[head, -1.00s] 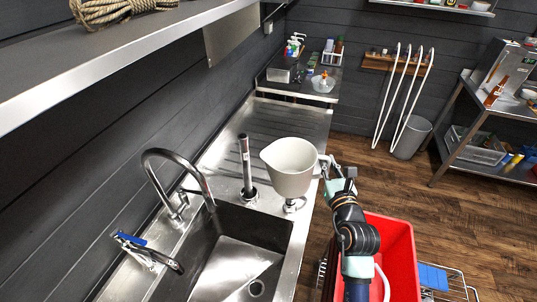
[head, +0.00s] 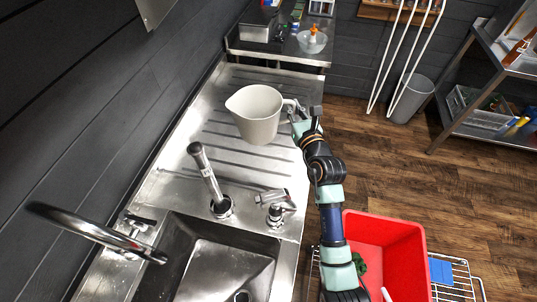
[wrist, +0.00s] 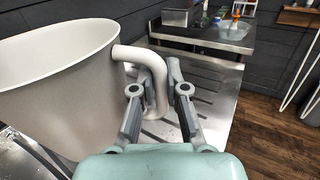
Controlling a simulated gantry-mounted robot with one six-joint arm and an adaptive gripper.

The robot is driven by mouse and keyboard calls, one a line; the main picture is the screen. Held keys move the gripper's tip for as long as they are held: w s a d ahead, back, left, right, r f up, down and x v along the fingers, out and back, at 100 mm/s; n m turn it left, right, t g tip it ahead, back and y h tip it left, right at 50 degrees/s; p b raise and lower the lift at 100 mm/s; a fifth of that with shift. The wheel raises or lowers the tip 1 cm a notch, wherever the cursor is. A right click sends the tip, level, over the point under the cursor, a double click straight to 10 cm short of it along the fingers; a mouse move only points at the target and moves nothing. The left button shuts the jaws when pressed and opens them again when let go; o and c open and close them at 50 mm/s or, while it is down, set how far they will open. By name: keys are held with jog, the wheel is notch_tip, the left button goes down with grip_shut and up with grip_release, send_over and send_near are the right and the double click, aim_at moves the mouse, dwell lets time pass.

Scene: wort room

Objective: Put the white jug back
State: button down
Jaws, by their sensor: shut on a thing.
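The white jug (head: 257,115) is upright over the ribbed steel drainboard (head: 222,136) in the head view, spout to the left and handle to the right. My gripper (head: 300,112) is at its right side, shut on the handle. In the wrist view the jug body (wrist: 60,85) fills the left, and its handle (wrist: 155,75) passes between the two fingers of my gripper (wrist: 160,95). I cannot tell whether the jug's base touches the drainboard.
A sink (head: 215,262) with taps lies in front of the drainboard, with an upright cylinder (head: 206,178) between them. A steel shelf behind holds a clear bowl (head: 311,41) and bottles. A red crate (head: 385,250) stands at lower right. Ribbed drainboard around the jug is bare.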

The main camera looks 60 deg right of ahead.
notch_tip(320, 180, down, 19)
jog(key=b, duration=1.1)
jog(key=shift+r, duration=0.2)
jog(key=shift+f, duration=0.15)
jog(key=c, duration=1.6)
grip_release()
jog(key=shift+f, duration=0.1)
jog(key=o, duration=0.4)
